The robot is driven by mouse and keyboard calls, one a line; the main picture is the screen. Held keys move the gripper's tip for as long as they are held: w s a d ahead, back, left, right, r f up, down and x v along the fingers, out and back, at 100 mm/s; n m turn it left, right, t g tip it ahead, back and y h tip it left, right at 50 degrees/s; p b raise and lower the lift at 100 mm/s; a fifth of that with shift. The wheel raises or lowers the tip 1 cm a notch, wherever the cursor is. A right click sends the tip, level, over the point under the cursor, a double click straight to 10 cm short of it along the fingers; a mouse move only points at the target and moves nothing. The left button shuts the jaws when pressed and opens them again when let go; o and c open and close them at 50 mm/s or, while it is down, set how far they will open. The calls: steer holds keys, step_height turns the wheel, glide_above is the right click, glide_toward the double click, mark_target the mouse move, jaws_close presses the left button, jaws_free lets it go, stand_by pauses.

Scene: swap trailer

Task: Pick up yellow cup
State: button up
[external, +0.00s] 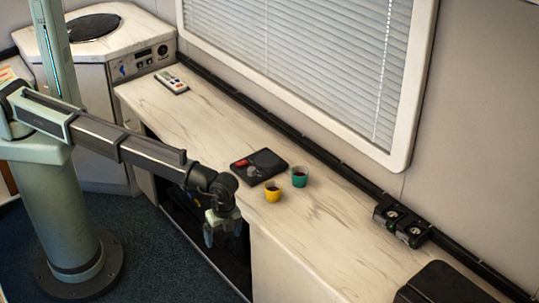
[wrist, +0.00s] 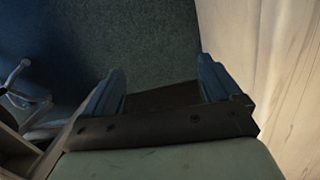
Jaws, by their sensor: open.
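A small yellow cup (external: 272,192) stands upright on the pale marbled counter (external: 318,225), close to its front edge. My gripper (external: 221,241) points down in front of the counter, to the left of the yellow cup and lower in the picture, apart from it. In the wrist view my gripper (wrist: 163,85) shows two bluish fingers spread apart with nothing between them. The yellow cup is not in the wrist view, which shows dark carpet below and the pale counter side at the right.
A green cup (external: 299,176) stands just behind and right of the yellow one. A black tray (external: 258,166) with a red item lies beside both cups. A remote (external: 171,82) lies at the far left. A black box (external: 440,285) sits at the lower right.

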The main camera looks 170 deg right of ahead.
steer(key=s+a+r, duration=0.7)
steer(key=s+a, duration=0.1)
step_height(320, 180, up, 8)
steer(key=n+y, duration=0.1)
glide_above(273, 191)
steer(key=w, duration=0.3)
steer(key=f, duration=0.8)
steer(key=shift+s+a+f, duration=0.2)
steer(key=shift+s+a, duration=0.05)
steer(key=shift+a, duration=0.1)
steer(key=shift+s+d+f, duration=0.1)
steer(key=shift+f, duration=1.2)
steer(key=shift+d+f, duration=0.1)
steer(key=shift+f, duration=1.2)
steer(key=c, duration=1.2)
